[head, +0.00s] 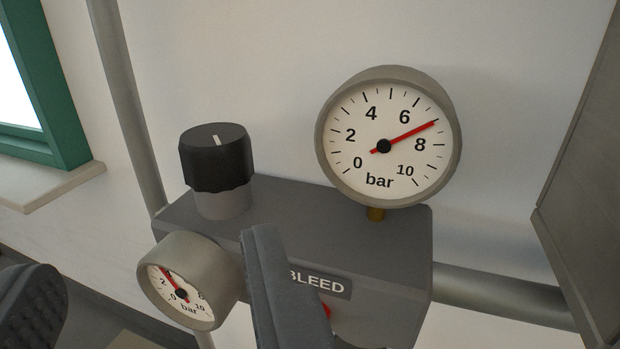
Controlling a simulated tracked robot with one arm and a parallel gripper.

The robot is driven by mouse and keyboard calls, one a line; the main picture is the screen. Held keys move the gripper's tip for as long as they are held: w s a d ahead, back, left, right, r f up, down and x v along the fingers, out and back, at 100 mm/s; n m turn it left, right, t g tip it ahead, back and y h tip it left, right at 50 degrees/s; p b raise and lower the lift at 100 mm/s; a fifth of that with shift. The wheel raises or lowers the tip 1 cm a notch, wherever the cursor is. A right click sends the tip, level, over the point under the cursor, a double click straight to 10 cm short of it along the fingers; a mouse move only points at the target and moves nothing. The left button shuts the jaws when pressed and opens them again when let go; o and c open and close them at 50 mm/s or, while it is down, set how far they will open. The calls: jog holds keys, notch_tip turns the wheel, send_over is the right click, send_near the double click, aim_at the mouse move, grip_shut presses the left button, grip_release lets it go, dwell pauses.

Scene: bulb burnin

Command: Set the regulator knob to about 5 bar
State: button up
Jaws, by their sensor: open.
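The black regulator knob (215,160) stands on a grey collar at the left end of the grey regulator block (330,220). A white mark on its top points toward the back. The large gauge (390,140) on the block's right has its red needle between 6 and 8, at about 7 bar. My gripper (152,258) is open and empty. One finger is at the lower left edge, the other in front of the block. Both are in front of and below the knob, apart from it in the picture.
A BLEED label (318,283) and a red part (326,310) are partly hidden by my finger. Pipes run at left and right. A green window frame (45,100) is left, a grey panel (590,180) right.

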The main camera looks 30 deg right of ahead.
aim_at(214, 167)
jog(key=shift+h, duration=0.3)
jog(key=x, duration=0.4)
jog(key=d+f+x, duration=0.1)
jog(key=x, duration=0.4)
jog(key=p+x, duration=0.1)
jog(key=x, duration=0.3)
jog(key=shift+d+f, duration=0.25)
